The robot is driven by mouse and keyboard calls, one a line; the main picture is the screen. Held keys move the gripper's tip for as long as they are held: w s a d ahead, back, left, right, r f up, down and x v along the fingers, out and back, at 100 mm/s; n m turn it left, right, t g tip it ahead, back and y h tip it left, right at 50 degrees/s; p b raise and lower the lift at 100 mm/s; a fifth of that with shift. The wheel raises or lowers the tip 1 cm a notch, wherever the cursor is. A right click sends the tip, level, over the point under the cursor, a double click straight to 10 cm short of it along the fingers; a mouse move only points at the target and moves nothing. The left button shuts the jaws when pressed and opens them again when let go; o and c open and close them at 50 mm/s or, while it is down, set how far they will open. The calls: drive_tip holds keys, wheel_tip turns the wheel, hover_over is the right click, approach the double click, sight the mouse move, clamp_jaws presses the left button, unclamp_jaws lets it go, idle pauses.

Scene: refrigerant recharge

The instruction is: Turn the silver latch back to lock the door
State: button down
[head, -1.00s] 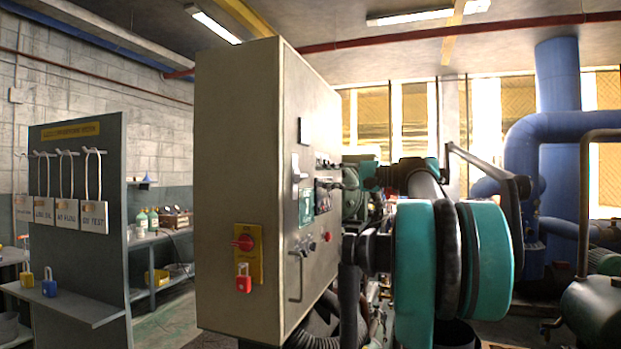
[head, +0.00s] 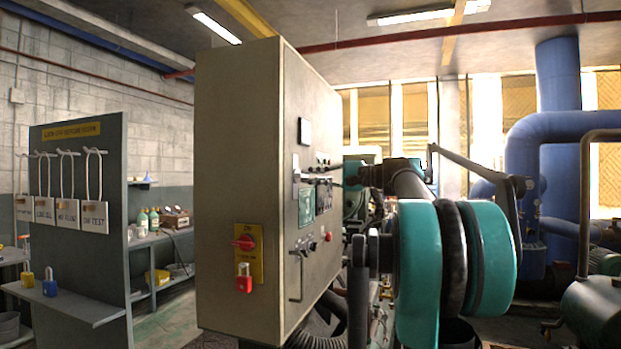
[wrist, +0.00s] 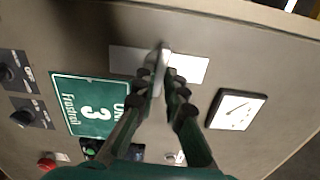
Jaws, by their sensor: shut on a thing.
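The silver latch (wrist: 159,62) stands out from a pale plate (wrist: 192,69) on the grey cabinet door (wrist: 235,50). In the wrist view the fingers of my gripper (wrist: 168,88) are closed together on the latch's near end, which they partly hide. In the head view the plate and latch (head: 296,166) show on the cabinet's narrow-looking front face. My gripper (head: 336,179) reaches toward that face from the right; its fingertips are small and dark there, and their contact is hard to see.
A green sign (wrist: 85,105), a gauge (wrist: 236,109) and black knobs (wrist: 12,72) surround the latch. A red switch (head: 245,242) with a red padlock (head: 244,278) is on the cabinet side. Blue pipes (head: 557,120) stand at right.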

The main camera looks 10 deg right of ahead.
drive_tip(key=m, duration=0.3)
drive_tip(key=shift+m, duration=0.4)
drive_tip(key=m, duration=0.4)
drive_tip(key=shift+m, duration=0.3)
drive_tip(key=m, duration=0.3)
drive_tip(key=shift+m, duration=0.7)
drive_tip(key=shift+f, duration=0.1)
